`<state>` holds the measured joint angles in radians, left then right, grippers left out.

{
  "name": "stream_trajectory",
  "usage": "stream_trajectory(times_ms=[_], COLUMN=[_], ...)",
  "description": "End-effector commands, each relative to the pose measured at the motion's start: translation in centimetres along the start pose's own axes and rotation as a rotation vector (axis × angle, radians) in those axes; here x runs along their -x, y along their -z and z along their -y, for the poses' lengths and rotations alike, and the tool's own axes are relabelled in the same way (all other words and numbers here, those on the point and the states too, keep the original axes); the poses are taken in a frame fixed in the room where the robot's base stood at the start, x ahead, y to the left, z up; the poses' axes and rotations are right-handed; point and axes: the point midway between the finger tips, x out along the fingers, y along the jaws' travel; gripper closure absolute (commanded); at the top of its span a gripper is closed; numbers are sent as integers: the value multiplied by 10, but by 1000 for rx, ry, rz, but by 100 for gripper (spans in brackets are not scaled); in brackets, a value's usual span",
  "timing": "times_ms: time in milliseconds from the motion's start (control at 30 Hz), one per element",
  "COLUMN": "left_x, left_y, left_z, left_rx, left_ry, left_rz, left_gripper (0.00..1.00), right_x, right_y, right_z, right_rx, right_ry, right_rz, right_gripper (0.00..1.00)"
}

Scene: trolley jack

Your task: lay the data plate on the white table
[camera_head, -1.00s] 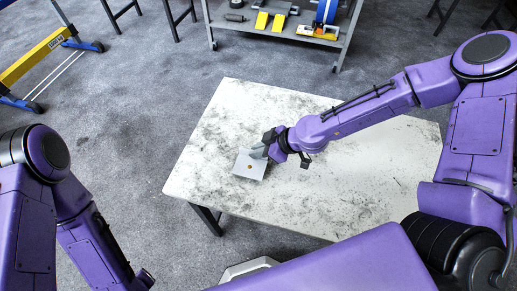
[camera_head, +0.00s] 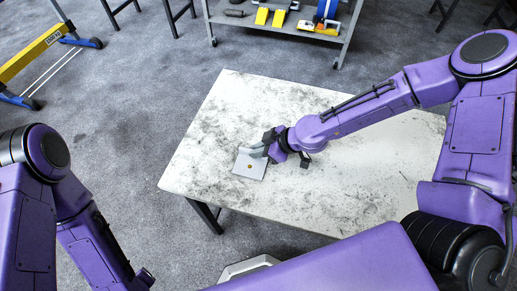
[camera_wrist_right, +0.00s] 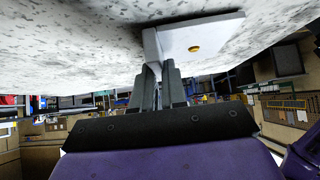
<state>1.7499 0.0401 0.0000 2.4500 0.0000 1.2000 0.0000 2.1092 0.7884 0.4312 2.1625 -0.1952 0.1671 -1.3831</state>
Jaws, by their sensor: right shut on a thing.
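The data plate (camera_head: 250,166) is a flat light-grey square with a small brass-coloured spot. In the head view it is over the left part of the white table (camera_head: 330,200). My right gripper (camera_head: 268,149) is shut on a grey upright part of the plate at its edge. In the right wrist view, where the table surface (camera_wrist_right: 70,40) fills the top, the plate (camera_wrist_right: 215,36) lies flat, roughly parallel to the table and close to it. I cannot tell whether they touch. My left arm shows at the lower left, but its gripper is out of view.
The table top around the plate is bare apart from dark smudges. A grey shelf trolley (camera_head: 275,30) with yellow and blue items stands beyond the table. A yellow and blue frame (camera_head: 35,50) stands on the carpet at the far left.

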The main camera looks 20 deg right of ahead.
Motion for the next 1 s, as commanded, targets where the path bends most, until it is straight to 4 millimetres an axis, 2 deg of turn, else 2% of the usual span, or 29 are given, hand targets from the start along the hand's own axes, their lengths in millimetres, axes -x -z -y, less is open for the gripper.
stream_trajectory(times_ms=[200, 233, 300, 567, 667, 767, 1000], left_x=[-4, -3, -3, -3, -2, 0, 8], left_y=[-2, -1, -1, -1, -1, 0, 3], left_z=[0, 0, 0, 0, 0, 0, 1], left_rx=[0, 0, 0, 0, 0, 0, 0], left_ry=[0, 0, 0, 0, 0, 0, 0], left_rz=[0, 0, 0, 0, 0, 0, 0], left_gripper=[45, 45, 45, 45, 45, 45, 45], right_x=[-3, -2, -2, -2, 4, 21, 74], right_y=[-3, -2, -2, -2, -2, 0, 1], right_z=[0, 0, 0, 0, -1, -1, -1], right_rx=[0, 0, 0, 0, 1, 3, 2], right_ry=[0, 0, 0, 0, -2, -4, -4], right_rz=[0, 0, 0, 0, 0, -3, -3], right_gripper=[100, 78, 58, 58, 58, 58, 58])
